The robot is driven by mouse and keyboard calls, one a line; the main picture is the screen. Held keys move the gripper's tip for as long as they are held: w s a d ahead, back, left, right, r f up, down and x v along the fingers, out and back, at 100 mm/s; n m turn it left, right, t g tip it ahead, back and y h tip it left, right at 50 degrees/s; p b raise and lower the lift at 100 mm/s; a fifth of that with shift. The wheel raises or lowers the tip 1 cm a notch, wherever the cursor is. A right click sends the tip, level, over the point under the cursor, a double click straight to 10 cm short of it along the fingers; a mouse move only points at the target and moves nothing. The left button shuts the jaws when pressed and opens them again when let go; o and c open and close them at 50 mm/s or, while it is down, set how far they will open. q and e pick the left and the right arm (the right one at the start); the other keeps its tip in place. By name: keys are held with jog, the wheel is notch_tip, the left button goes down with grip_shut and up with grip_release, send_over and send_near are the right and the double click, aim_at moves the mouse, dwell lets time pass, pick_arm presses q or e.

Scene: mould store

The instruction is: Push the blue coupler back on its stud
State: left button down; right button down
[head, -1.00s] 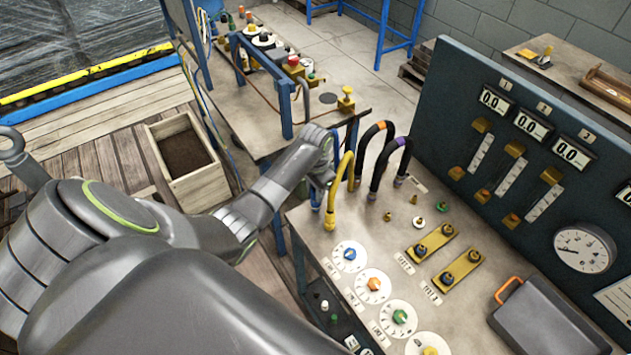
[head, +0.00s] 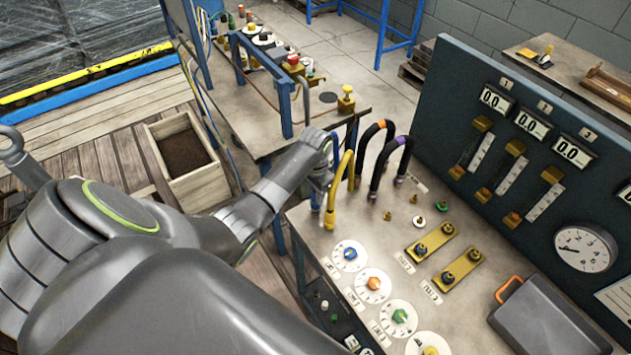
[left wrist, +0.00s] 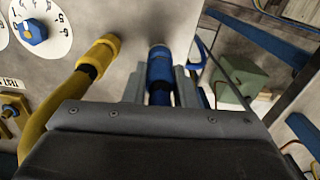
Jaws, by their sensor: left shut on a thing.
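The blue coupler (left wrist: 160,66) stands upright in the picture of the left wrist view, between the grey fingers of my left gripper (left wrist: 160,90). The gripper is shut on it. The coupler's far end is close to the pale bench top; its stud is hidden, and I cannot tell whether they touch. In the head view my left gripper (head: 326,182) is at the bench's left corner, beside the yellow hose, and mostly hides the coupler. My right gripper is not in view.
A yellow hose (left wrist: 92,60) with a yellow coupler runs close beside the gripper. Hoses with orange (head: 380,124) and purple (head: 402,141) bands arch behind. Dials with coloured knobs (head: 374,284) and two brass bars (head: 430,240) are on the bench (head: 395,210). A grey case (head: 545,320) lies at right.

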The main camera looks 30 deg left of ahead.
pick_arm(q)
jog(key=shift+f, duration=0.45)
dwell(0.5)
dwell(0.6)
jog(key=c, duration=1.1)
grip_release()
